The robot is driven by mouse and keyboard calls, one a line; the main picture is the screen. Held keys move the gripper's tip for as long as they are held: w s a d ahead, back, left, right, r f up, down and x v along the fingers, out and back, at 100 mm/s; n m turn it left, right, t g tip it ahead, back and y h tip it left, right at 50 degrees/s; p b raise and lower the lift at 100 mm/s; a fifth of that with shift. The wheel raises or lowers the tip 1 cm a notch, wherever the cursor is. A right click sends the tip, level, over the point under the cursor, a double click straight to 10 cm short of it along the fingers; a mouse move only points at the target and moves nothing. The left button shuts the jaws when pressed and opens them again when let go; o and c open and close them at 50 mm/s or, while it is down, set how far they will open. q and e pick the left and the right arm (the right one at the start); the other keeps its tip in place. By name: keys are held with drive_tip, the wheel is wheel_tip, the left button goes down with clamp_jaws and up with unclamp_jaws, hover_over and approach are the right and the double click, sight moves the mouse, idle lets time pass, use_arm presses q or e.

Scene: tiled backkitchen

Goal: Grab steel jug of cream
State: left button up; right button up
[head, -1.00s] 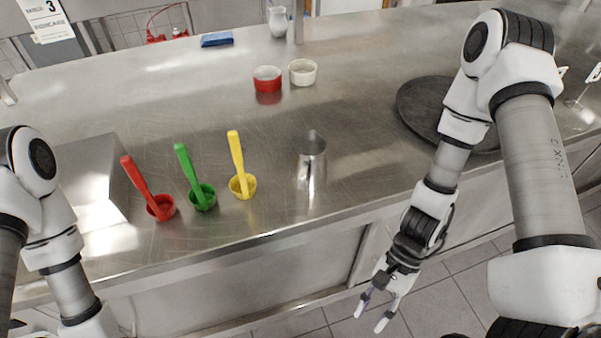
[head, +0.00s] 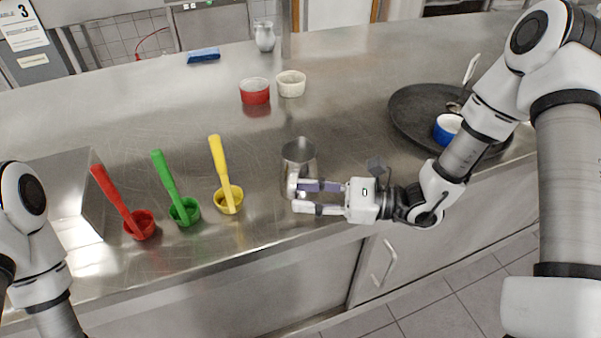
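The steel jug (head: 298,152) stands upright on the steel counter, right of the yellow cup. Its contents cannot be made out. My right gripper (head: 297,197) reaches in from the right, its fingers pointing left at the near side of the jug. The two fingers are apart with a gap between them, and they cover the jug's lower front. Whether they touch the jug cannot be told. My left arm shows at the left edge, but its gripper is out of view.
Red (head: 140,225), green (head: 185,211) and yellow (head: 229,199) cups with leaning handles stand left of the jug. Red (head: 254,92) and white (head: 291,84) ramekins stand behind it. A dark round tray (head: 412,105) with a blue ramekin (head: 446,129) lies right.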

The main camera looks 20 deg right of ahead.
drive_tip(key=x, duration=0.3)
drive_tip(key=shift+s+d, duration=0.1)
drive_tip(key=shift+d, duration=0.1)
drive_tip(key=c, duration=0.6)
clamp_jaws()
drive_tip(key=shift+r, duration=0.15)
